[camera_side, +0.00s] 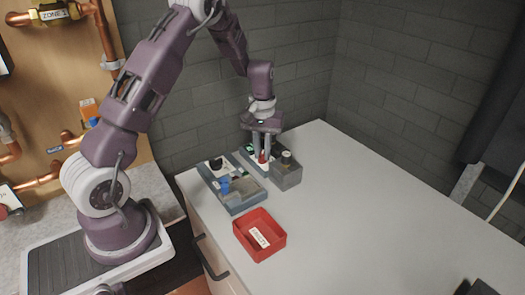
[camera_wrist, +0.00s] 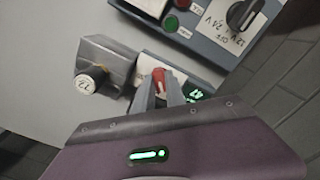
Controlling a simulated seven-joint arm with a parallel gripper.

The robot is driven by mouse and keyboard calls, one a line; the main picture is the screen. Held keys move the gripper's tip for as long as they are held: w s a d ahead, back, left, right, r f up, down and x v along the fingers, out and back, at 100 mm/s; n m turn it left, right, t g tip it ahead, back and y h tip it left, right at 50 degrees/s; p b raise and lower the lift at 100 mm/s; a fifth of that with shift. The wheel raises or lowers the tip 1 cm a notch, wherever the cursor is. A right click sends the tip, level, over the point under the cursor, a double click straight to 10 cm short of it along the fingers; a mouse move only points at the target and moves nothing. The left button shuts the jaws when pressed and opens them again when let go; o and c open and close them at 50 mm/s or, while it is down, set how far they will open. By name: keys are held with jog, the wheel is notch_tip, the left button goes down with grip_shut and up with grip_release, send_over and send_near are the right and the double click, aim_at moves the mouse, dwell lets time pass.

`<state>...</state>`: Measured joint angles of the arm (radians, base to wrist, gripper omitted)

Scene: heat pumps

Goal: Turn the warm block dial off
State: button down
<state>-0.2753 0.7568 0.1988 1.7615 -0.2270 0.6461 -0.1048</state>
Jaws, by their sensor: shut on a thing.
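The warm block unit shows in the wrist view with a red dial (camera_wrist: 161,80) on a white face and a green display (camera_wrist: 196,94) that seems to read 47. Its grey block (camera_wrist: 108,62) holds a round white cap (camera_wrist: 90,82) with a mark. My gripper (camera_wrist: 160,92) has its two fingers shut on the red dial, one on each side. In the side view, my gripper (camera_side: 264,156) points down at the unit, with a bit of red dial between the fingers and the grey block (camera_side: 286,173) to the right. The dial's exact setting is hard to read.
A blue-grey panel (camera_wrist: 210,28) with a black knob, a red button and a green button lies beside the unit. A red tray (camera_side: 270,250) with a white label stands in front on the pale worktop (camera_side: 380,210). A brick wall stands behind.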

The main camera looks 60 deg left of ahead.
jog(key=shift+n, duration=1.8)
jog(key=c, duration=1.4)
grip_release()
